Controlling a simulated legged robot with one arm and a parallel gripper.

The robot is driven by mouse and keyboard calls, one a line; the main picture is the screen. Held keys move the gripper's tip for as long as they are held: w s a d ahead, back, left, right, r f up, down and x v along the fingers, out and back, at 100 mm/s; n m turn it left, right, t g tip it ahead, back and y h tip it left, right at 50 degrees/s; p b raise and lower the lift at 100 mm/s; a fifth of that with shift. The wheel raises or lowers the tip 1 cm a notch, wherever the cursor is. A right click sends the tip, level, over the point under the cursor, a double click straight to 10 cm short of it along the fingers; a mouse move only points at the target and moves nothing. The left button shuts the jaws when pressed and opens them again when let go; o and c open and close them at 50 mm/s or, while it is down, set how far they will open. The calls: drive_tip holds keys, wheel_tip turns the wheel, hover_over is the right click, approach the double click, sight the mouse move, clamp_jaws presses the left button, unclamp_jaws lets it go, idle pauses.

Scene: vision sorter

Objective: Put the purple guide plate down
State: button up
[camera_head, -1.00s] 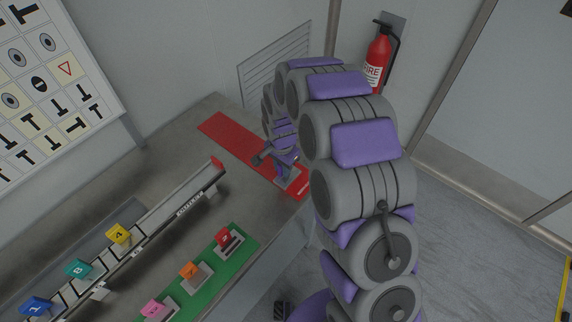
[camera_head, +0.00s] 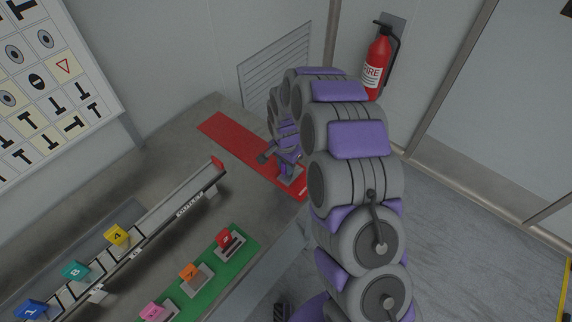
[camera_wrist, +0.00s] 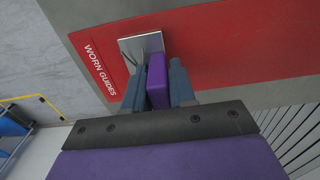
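The purple guide plate (camera_wrist: 157,80) stands between my fingers in the wrist view, with a flat grey metal foot (camera_wrist: 141,47) at its far end. The foot is over the red strip marked WORN GUIDES (camera_wrist: 225,45), beside the label. In the head view the foot (camera_head: 291,175) shows at the near end of the red strip (camera_head: 233,138), below my gripper (camera_head: 283,163). Whether it rests fully on the strip cannot be told.
A rail with numbered blocks (camera_head: 116,236) runs along the grey bench. A green strip (camera_head: 238,247) holds more numbered blocks. A symbol board (camera_head: 50,80) is at left. A fire extinguisher (camera_head: 377,65) hangs on the wall behind my arm.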

drive_tip(key=o, duration=0.4)
drive_tip(key=shift+d, duration=0.3)
drive_tip(key=shift+r, duration=0.15)
wheel_tip(320, 180, up, 12)
drive_tip(key=shift+s+a+f+p, duration=0.1)
drive_tip(key=shift+a+p, duration=0.05)
drive_tip(key=shift+p, duration=0.8)
drive_tip(key=s+d+r+n+g, duration=0.1)
drive_tip(key=s+d+r+n, duration=0.1)
drive_tip(key=s+d+r, duration=0.55)
drive_tip(key=s+d+r+n, duration=0.25)
drive_tip(key=s+r, duration=0.25)
drive_tip(key=s, duration=0.5)
drive_tip(key=s+d+n, duration=0.1)
drive_tip(key=s, duration=0.6)
drive_tip(key=s+d+r+n, duration=0.1)
drive_tip(key=s+d, duration=0.1)
drive_tip(key=s, duration=0.5)
drive_tip(key=s+d+r+n+g, duration=0.1)
drive_tip(key=s+d, duration=0.1)
drive_tip(key=s, duration=0.5)
drive_tip(key=shift+s+d+r, duration=0.1)
drive_tip(key=shift+s+r, duration=0.05)
